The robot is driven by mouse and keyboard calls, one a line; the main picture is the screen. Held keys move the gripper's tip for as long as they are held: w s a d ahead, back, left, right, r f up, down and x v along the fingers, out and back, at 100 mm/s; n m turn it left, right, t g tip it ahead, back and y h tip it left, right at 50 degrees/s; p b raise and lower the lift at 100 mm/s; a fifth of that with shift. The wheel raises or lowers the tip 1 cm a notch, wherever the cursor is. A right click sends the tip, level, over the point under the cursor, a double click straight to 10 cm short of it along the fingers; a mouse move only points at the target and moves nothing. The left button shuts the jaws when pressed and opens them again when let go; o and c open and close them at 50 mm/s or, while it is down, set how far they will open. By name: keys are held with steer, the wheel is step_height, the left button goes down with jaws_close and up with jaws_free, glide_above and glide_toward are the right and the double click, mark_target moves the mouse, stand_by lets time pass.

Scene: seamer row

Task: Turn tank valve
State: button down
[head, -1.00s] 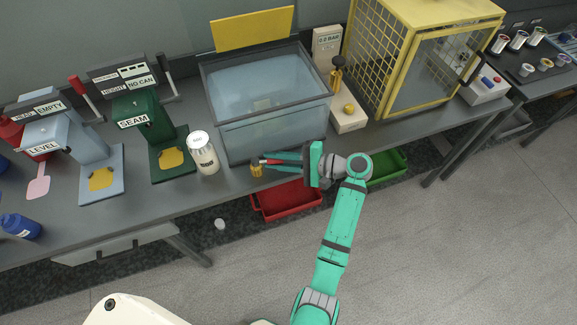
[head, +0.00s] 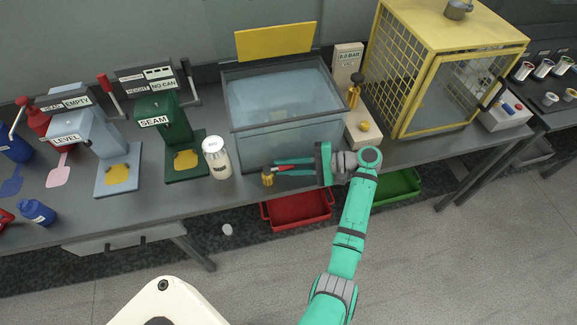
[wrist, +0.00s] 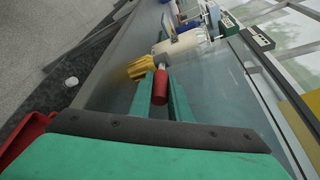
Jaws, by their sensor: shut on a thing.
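The glass-sided tank (head: 275,142) of bluish water stands on the grey bench. Its brass valve (head: 267,176) is at the tank's lower front left; it also shows in the wrist view (wrist: 140,68). A red handle (head: 285,166) extends right from the valve, roughly along the tank's front. In the wrist view the red handle (wrist: 160,88) lies between my green fingers. My gripper (head: 281,168) reaches in from the right and is shut on this handle. The fingers hide part of it.
A white bottle (head: 216,158) stands close left of the valve. The green SEAM machine (head: 168,130) and blue LEVEL machine (head: 103,150) are further left. A yellow mesh cage (head: 440,75) stands right. A red bin (head: 298,208) and green bin (head: 398,187) sit below the bench edge.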

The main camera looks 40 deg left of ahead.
steer(key=c, duration=1.6)
jaws_free()
steer(key=shift+c, duration=0.2)
steer(key=v, duration=1)
steer(key=shift+w+d+r, duration=0.15)
steer(key=shift+d, duration=0.2)
steer(key=shift+w, duration=0.1)
